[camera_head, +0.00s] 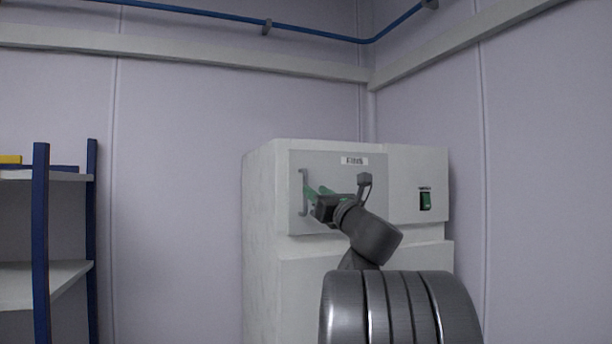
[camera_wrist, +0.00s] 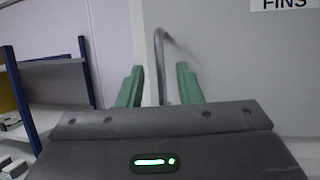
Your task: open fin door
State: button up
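The fin door (camera_head: 338,168) is a grey panel on the upper front of a white cabinet, labelled "FINS", and it looks closed. Its grey bar handle (camera_head: 303,192) stands upright near the door's left edge. In the wrist view the handle (camera_wrist: 160,62) rises between the two green fingers of my gripper (camera_wrist: 160,88). The fingers are apart, one on each side of the handle, with a visible gap to it. In the head view my gripper (camera_head: 311,194) is right at the handle. The handle's lower part is hidden behind the gripper body in the wrist view.
A green switch (camera_head: 426,201) sits on the cabinet front, right of the door. A shelf with blue posts (camera_head: 41,240) stands at the left, with free floor space between it and the cabinet (camera_head: 264,240). Walls meet in a corner behind.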

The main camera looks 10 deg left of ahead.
aim_at(305, 209)
jog(key=p+x, duration=0.2)
jog(key=x, duration=0.4)
jog(key=shift+w+a+r, duration=0.15)
jog(key=shift+a, duration=0.05)
grip_shut()
